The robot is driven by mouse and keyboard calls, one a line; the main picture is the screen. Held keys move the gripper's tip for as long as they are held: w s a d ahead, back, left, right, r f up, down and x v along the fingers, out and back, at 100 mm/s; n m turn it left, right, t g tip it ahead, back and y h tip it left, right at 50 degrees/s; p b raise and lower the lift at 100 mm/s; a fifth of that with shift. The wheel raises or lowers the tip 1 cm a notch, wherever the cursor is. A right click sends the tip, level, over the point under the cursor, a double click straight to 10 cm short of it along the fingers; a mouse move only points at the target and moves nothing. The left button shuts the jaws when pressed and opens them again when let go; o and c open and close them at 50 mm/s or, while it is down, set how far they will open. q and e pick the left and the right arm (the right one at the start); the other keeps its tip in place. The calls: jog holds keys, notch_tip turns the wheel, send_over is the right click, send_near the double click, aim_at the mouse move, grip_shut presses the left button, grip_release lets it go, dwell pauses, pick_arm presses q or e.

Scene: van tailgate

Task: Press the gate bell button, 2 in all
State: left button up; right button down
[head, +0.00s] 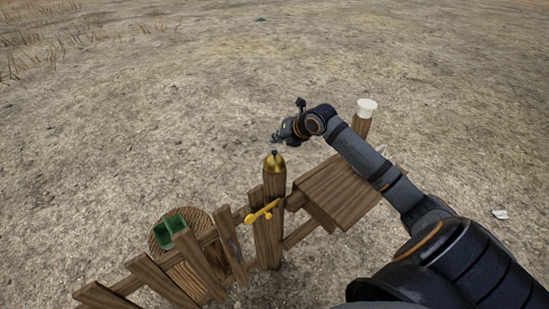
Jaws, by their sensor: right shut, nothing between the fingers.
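The gate bell (274,164) is a golden dome with a small dark button (274,153) on top, and it sits on a wooden gate post (273,185). My right gripper (277,138) reaches in from the right and is shut and empty. In the picture it appears just above the bell button; I cannot tell how large the gap is. My left gripper is not in view.
A yellow latch (262,211) is on the post below the bell. A wooden fence (160,275) runs to the lower left, near a round wooden top with a green object (174,224). A wooden panel (340,188) and a post with a white cup (367,107) stand at right.

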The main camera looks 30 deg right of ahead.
aim_at(276, 153)
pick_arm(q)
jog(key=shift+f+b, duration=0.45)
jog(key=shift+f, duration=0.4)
pick_arm(e)
jog(key=shift+f, duration=1.15)
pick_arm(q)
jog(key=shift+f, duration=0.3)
pick_arm(e)
jog(key=shift+f, duration=0.4)
pick_arm(q)
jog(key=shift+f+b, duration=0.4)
jog(key=shift+b, duration=0.25)
pick_arm(e)
jog(key=shift+f, duration=0.55)
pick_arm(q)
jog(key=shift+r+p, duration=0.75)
pick_arm(e)
jog(key=shift+r, duration=1)
notch_tip(276, 153, up, 5)
jog(key=p, duration=0.4)
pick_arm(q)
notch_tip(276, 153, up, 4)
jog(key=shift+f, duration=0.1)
